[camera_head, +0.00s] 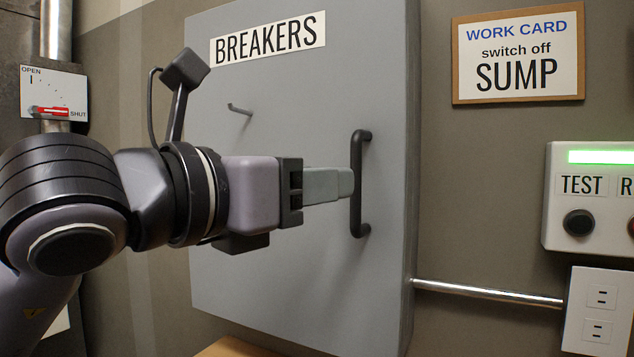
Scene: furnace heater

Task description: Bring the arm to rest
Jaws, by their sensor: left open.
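My left arm comes in from the left and reaches across the front of the grey breaker cabinet (300,290), which is labelled BREAKERS. My left gripper (345,184) is open, with its fingertips at the black vertical door handle (362,210). The fingers overlap each other in this view, so I cannot tell whether they touch the handle or stand around it. The cabinet door looks closed. My right gripper is not in view.
A work card (518,55) reading "switch off SUMP" hangs at the upper right. A panel with a TEST button (579,223) and a green light, and an outlet plate (599,312), are at right. A valve with a red lever (50,111) is at left, pointing to SHUT.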

